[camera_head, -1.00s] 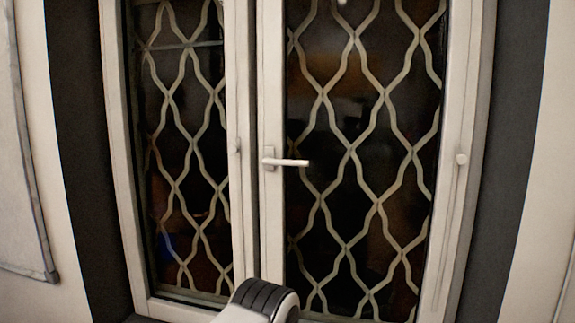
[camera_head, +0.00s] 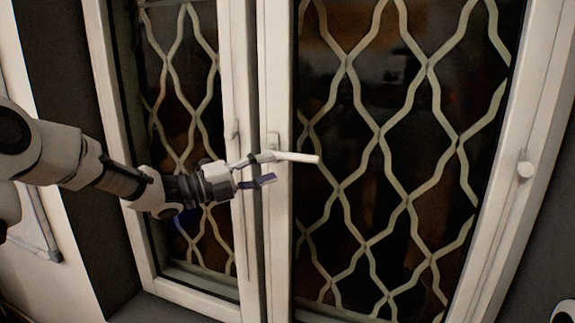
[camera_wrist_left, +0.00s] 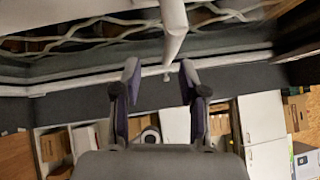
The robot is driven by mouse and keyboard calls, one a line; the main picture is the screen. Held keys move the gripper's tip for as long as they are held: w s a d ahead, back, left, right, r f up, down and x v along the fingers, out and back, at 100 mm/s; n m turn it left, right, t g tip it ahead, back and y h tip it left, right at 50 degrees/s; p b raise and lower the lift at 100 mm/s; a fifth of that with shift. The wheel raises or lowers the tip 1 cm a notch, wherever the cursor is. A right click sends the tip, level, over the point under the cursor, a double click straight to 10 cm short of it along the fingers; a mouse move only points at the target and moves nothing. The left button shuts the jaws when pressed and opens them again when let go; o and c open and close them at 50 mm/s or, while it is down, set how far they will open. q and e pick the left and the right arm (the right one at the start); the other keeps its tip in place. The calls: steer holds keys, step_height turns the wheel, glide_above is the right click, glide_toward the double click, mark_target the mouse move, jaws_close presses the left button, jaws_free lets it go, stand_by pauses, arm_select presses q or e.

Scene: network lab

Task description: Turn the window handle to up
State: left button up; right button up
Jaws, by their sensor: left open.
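The white window handle (camera_head: 298,157) lies about level on the right sash's left frame. Its lever points right over the dark pane. My left gripper (camera_head: 262,171) reaches in from the left at the handle's base end, with its jaws open. One finger overlaps the handle near its pivot and the other is just below it; I cannot tell whether they touch. In the left wrist view, the white handle (camera_wrist_left: 174,32) comes down from the top and ends near the gap between the open fingertips (camera_wrist_left: 158,76).
White lattice bars (camera_head: 380,130) run across both panes. The narrow left sash (camera_head: 243,90) is beside my gripper. A small white knob (camera_head: 525,170) sits on the right frame. The wrist view shows white cabinets (camera_wrist_left: 262,118) and cardboard boxes farther off.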

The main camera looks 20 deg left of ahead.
mark_target(293, 158)
arm_select(q)
steer(key=p+x, duration=0.1)
steer(key=x, duration=0.1)
steer(key=p+x, duration=0.1)
steer(key=x, duration=0.2)
steer(key=r+p+x, duration=0.1)
steer(key=x, duration=0.1)
steer(key=shift+d, duration=0.4)
steer(key=shift+s+d+r, duration=0.1)
steer(key=shift+d, duration=0.05)
steer(key=shift+s+r, duration=0.2)
steer(key=shift+s, duration=0.2)
steer(key=shift+w+f, duration=0.15)
steer(key=shift+w, duration=0.05)
jaws_close()
arm_select(e)
steer(key=r, duration=0.3)
steer(key=shift+s+r, duration=0.2)
steer(key=shift+s, duration=0.2)
